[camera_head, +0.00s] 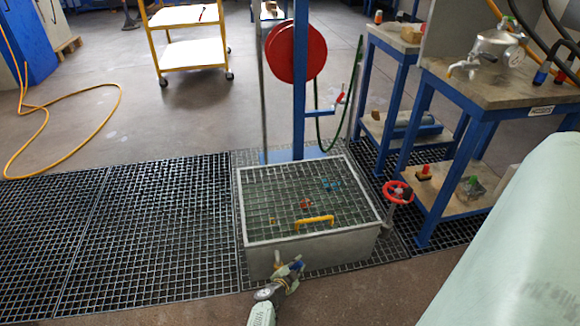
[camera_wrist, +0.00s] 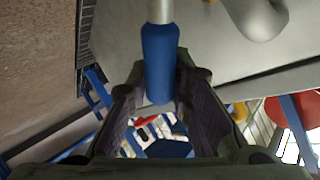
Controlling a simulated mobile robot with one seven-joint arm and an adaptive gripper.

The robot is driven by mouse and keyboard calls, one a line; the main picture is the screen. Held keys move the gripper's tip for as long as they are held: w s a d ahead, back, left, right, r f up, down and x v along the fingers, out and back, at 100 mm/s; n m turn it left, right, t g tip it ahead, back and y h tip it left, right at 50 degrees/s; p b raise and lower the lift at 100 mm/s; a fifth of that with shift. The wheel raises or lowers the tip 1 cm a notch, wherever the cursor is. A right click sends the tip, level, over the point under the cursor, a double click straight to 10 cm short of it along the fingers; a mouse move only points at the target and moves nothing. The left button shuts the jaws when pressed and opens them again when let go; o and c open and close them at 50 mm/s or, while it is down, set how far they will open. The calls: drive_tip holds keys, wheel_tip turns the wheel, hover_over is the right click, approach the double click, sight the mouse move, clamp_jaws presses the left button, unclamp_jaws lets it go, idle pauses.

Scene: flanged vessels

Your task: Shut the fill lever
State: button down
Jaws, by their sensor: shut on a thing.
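A lever with a blue grip and a metal stem (camera_wrist: 160,10) shows in the wrist view; its blue grip (camera_wrist: 160,55) lies between the fingers of my gripper (camera_wrist: 162,85). I take it to be the fill lever. In the head view my gripper (camera_head: 289,272) is at the front face of a grey tank (camera_head: 335,249) with a mesh top, and a little blue shows at its fingers. My gripper is shut on the blue grip. The fingers and arm hide much of the lever's mount in the head view.
A blue-legged bench (camera_head: 500,90) stands to the right. A red hose reel (camera_head: 292,52) is behind. Floor grating (camera_head: 150,235) to the left is clear.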

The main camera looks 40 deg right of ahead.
wheel_tip(320, 180, down, 7)
drive_tip(key=s+d+m+t+y+b, duration=0.1)
drive_tip(key=d+m+t+y, duration=0.1)
drive_tip(key=m+y, duration=0.2)
drive_tip(key=shift+s+d+t+y, duration=0.2)
drive_tip(key=shift+d+t+y, duration=0.1)
drive_tip(key=shift+y, duration=0.9)
drive_tip(key=shift+b, duration=0.3)
drive_tip(key=c, duration=1.4)
unclamp_jaws()
